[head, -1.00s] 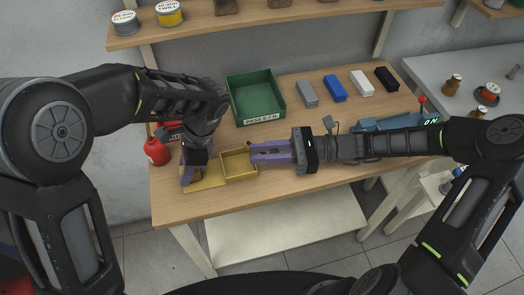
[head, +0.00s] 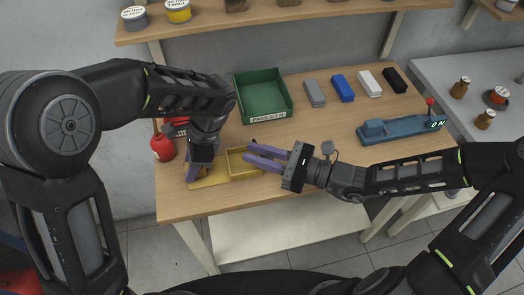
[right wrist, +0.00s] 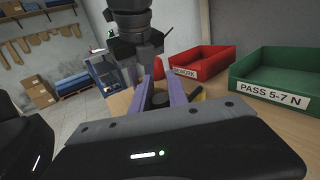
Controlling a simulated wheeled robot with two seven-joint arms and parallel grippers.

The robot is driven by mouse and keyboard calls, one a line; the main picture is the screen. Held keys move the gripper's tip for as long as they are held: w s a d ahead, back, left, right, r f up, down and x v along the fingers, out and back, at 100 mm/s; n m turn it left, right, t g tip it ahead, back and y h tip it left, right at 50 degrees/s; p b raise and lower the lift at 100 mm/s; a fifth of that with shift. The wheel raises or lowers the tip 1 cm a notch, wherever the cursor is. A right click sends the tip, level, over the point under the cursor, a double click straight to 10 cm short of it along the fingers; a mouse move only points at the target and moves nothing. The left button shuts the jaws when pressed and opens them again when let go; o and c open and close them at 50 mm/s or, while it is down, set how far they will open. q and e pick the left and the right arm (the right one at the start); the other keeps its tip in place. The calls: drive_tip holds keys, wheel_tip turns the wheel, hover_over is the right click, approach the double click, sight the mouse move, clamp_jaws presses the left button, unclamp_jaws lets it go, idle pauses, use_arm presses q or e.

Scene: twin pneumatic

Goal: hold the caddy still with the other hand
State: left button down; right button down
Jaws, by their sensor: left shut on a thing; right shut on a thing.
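The caddy (head: 210,184) is a yellow tray near the front left of the bench, with a walled compartment (head: 236,165) on its right. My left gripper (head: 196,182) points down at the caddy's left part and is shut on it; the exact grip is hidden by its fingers. My right gripper (head: 248,151) comes in from the right, with its purple fingertips at the compartment's right side. In the right wrist view, a dark rounded part (right wrist: 160,99) sits between the fingers of that gripper, which is shut on it. Whether it touches the caddy is unclear.
A green bin (head: 262,98) labelled PASS stands behind the caddy. A red bin (right wrist: 195,65) and a red bottle (head: 162,147) are to the left. Several coloured blocks (head: 343,90) line the back, and a blue device (head: 400,128) sits at the right. The bench's middle is clear.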

drive_tip(key=shift+s+a+m+t+h, duration=0.1)
drive_tip(key=shift+a+m+t+h, duration=0.45)
drive_tip(key=shift+t, duration=0.25)
drive_tip(key=shift+d, duration=0.1)
drive_tip(key=c, duration=1.3)
unclamp_jaws()
drive_tip(key=shift+o, duration=0.2)
drive_tip(key=shift+d, duration=0.1)
drive_tip(key=v, duration=1.1)
drive_tip(key=shift+d+f, duration=0.15)
drive_tip(key=shift+d, duration=0.05)
drive_tip(key=shift+s+d, duration=0.2)
